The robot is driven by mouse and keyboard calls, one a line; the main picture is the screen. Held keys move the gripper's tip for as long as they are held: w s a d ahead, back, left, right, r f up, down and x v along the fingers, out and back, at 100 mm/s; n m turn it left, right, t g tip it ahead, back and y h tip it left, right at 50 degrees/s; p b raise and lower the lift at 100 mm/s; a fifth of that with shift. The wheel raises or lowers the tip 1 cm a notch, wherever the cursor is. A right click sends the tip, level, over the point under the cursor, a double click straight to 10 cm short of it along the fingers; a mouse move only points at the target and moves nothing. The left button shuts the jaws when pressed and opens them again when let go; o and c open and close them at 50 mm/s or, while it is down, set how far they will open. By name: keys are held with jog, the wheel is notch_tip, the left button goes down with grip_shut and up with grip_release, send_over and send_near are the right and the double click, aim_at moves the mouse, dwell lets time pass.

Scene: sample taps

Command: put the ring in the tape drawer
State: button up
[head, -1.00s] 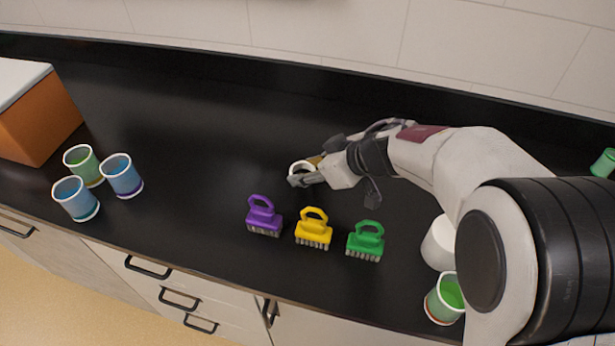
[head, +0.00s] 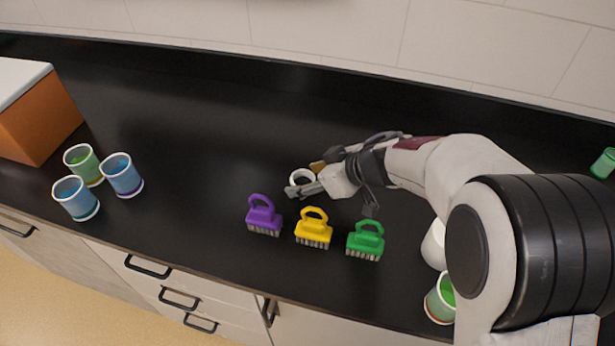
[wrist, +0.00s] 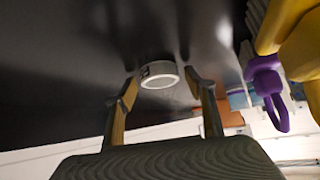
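The white ring (head: 301,177) is at the tips of my gripper (head: 303,188), over the black counter behind the brushes. A stack of drawers (head: 165,283) with dark handles is in the counter's front at lower left, all closed. No label can be read, so I cannot tell which is the tape drawer.
Purple (head: 263,216), yellow (head: 313,229) and green (head: 365,241) brushes stand in front of my gripper. Three cups (head: 122,175) and an orange box (head: 38,118) are at left. Another cup (head: 440,302) stands by my arm. The counter's left middle is clear.

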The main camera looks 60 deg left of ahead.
jog(key=shift+r, duration=0.1)
jog(key=shift+r, duration=0.1)
jog(key=v, duration=1.2)
jog(key=shift+d, duration=0.1)
dwell(0.8)
